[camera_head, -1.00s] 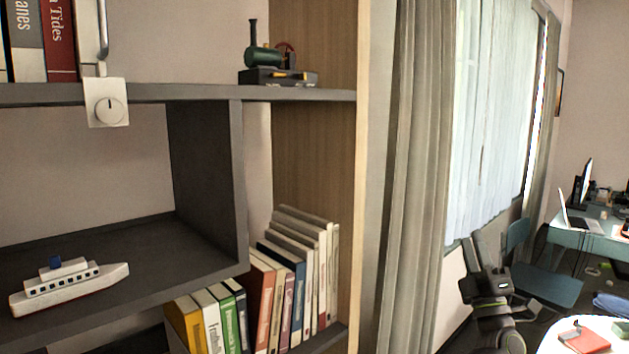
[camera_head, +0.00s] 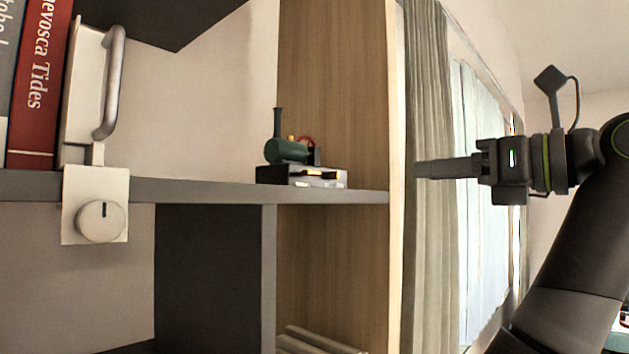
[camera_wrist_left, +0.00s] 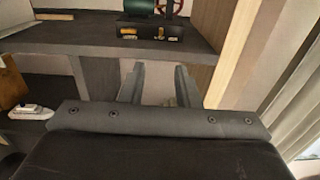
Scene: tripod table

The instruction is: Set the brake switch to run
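A green toy steam engine (camera_head: 288,150) with a red wheel stands on the shelf, on a dark-and-grey base (camera_head: 302,176) with a small yellow-orange part (camera_head: 322,174) on its front. The engine (camera_wrist_left: 140,6) is cut off at the top of the left wrist view. No label reading brake or run is legible, so I cannot tell which part is the brake switch. My left gripper (camera_head: 425,169) is right of the engine, apart from it. In the left wrist view its fingers (camera_wrist_left: 160,85) are spread and empty. My right gripper is not in view.
A white plate with a round knob (camera_head: 100,221) hangs at the shelf's (camera_head: 215,192) front edge, below a metal handle (camera_head: 112,85) and books (camera_head: 38,85). A wooden side panel (camera_head: 394,270) and curtain (camera_head: 428,270) stand to the right. A toy boat (camera_wrist_left: 30,112) is lower left.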

